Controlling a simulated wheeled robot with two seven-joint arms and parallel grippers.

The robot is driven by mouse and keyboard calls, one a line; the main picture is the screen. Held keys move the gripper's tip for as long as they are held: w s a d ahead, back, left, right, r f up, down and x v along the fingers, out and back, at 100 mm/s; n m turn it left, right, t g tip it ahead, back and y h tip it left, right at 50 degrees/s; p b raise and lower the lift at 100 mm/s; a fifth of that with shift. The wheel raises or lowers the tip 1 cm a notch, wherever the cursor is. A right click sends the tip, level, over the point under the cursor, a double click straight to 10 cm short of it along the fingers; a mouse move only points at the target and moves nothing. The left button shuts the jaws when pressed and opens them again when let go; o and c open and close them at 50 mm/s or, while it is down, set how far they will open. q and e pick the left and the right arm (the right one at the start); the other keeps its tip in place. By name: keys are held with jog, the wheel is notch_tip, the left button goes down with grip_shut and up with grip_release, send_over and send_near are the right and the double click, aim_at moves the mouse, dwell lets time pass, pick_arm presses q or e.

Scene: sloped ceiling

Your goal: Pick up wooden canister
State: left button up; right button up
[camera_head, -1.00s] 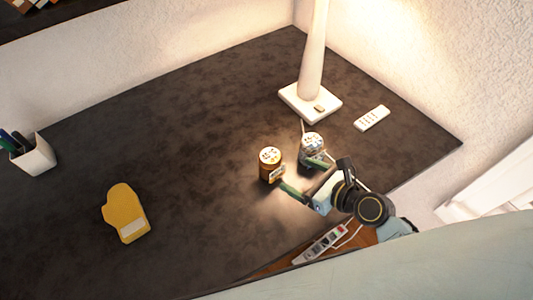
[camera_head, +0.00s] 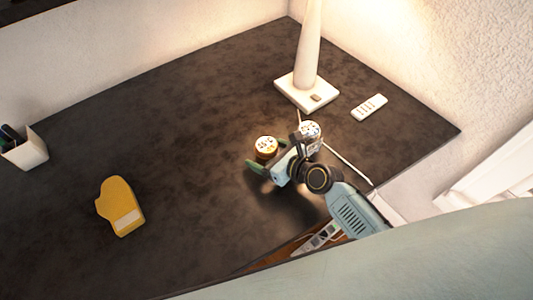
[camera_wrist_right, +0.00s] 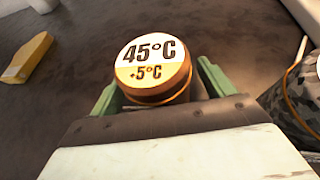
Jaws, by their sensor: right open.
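The wooden canister (camera_head: 265,146) stands on the dark desk; its round top reads "45°C +5°C" in the wrist view (camera_wrist_right: 152,62). My right gripper (camera_head: 270,156) is open, its green fingers on either side of the canister. In the wrist view, the canister sits between the fingertips (camera_wrist_right: 160,88), with a small gap visible at the right finger. The gripper hides the canister's lower part in the head view. My left gripper is not in view.
A second, patterned canister (camera_head: 309,131) stands close to the right of the gripper. Behind are a white lamp base (camera_head: 306,92) and a remote (camera_head: 369,107). A yellow mitten-shaped object (camera_head: 119,203) and a pen holder (camera_head: 24,150) are at left. The desk's middle left is clear.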

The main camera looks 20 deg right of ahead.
jog(key=c, duration=1.1)
jog(key=shift+r, duration=0.15)
